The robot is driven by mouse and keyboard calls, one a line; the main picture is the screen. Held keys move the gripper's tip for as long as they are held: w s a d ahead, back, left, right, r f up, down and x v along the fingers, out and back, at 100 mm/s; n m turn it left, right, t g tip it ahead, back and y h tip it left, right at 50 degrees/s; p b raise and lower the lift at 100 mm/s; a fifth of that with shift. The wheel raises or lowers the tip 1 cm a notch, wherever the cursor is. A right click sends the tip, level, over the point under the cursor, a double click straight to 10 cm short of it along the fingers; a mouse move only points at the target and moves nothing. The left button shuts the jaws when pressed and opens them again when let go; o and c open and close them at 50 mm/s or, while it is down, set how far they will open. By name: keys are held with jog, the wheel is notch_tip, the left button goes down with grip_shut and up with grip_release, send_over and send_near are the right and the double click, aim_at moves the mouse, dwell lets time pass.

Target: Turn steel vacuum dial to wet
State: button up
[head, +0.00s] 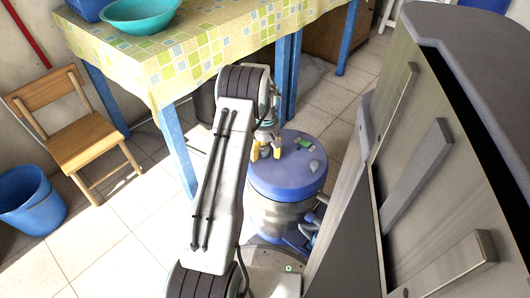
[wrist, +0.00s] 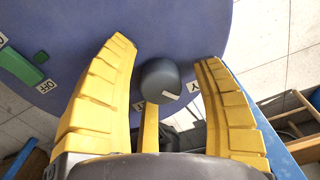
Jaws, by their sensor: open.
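The steel vacuum (head: 285,215) stands on the floor, with a steel body and a blue lid (head: 285,178). The lid also fills much of the wrist view (wrist: 200,25). The dial (wrist: 160,75) is a dark grey round knob with a pale mark on its lower right edge. A label partly reading "Y" is at its right; another at its lower left is partly covered. My gripper (wrist: 165,60) is open, with yellow fingers on both sides of the dial and a third below it; contact is unclear. In the head view my gripper (head: 266,151) is over the lid's left part.
A green switch (wrist: 20,68) with an "OFF" label is on the lid. A table (head: 185,60) with a checked cloth and a teal bowl (head: 138,14) stands behind. Grey cabinets (head: 430,170) are close on the right. A wooden chair (head: 75,120) and blue bucket (head: 32,200) are left.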

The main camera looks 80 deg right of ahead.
dwell(0.3)
jog(key=shift+f, duration=0.1)
jog(key=c, duration=1.2)
